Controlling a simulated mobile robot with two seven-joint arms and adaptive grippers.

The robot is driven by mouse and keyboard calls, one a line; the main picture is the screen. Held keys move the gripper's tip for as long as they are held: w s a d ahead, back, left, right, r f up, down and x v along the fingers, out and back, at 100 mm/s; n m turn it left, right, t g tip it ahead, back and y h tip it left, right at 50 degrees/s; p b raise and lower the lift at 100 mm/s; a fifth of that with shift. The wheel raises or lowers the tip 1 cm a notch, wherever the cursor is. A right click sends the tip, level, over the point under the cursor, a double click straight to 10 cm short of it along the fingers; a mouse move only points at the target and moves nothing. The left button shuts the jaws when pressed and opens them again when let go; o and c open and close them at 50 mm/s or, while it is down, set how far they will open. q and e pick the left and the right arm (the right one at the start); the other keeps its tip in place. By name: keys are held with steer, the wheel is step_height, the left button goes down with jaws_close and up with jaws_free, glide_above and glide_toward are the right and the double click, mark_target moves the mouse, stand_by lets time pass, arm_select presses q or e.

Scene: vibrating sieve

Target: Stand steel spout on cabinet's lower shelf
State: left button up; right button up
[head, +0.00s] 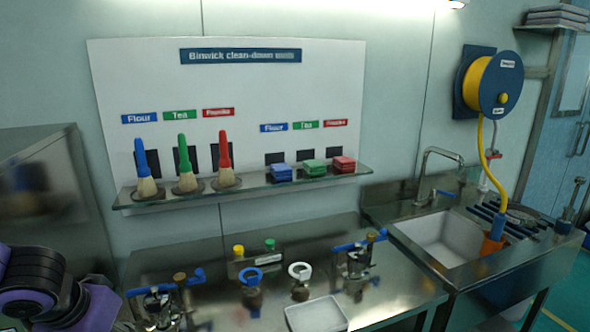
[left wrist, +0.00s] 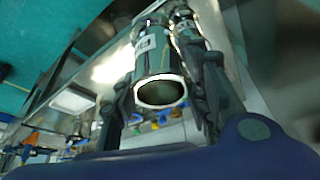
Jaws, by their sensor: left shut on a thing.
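The steel spout (left wrist: 155,62) shows in the left wrist view as a shiny cylinder with a pale label and a round open end facing the camera. My left gripper (left wrist: 165,82) has one dark finger on each side of it and is shut on it. In the head view only part of my own purple and black arm shows at the lower left; the spout is not seen there. A steel cabinet-like body (head: 35,205) stands at the left edge of the head view. I cannot make out its lower shelf. My right gripper is in neither view.
A steel bench (head: 220,270) carries clamps, rings and a white tray (head: 317,314). A wall shelf (head: 245,188) holds brushes and coloured blocks. A sink (head: 445,240) and hose reel (head: 497,84) are at the right. Green floor shows at the far right.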

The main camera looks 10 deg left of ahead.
arm_select(q)
steer(key=w+d+r, duration=0.1)
steer(key=w+d, duration=0.2)
steer(key=d, duration=0.4)
steer(key=w+d+r+m, duration=0.1)
steer(key=w+d+r, duration=0.1)
steer(key=d, duration=0.6)
steer(key=w+d+r, duration=0.1)
steer(key=w+d, duration=0.4)
steer(key=d, duration=0.3)
steer(key=shift+d+r+m+h, duration=0.15)
steer(key=shift+r+m+h, duration=0.15)
steer(key=shift+r, duration=0.1)
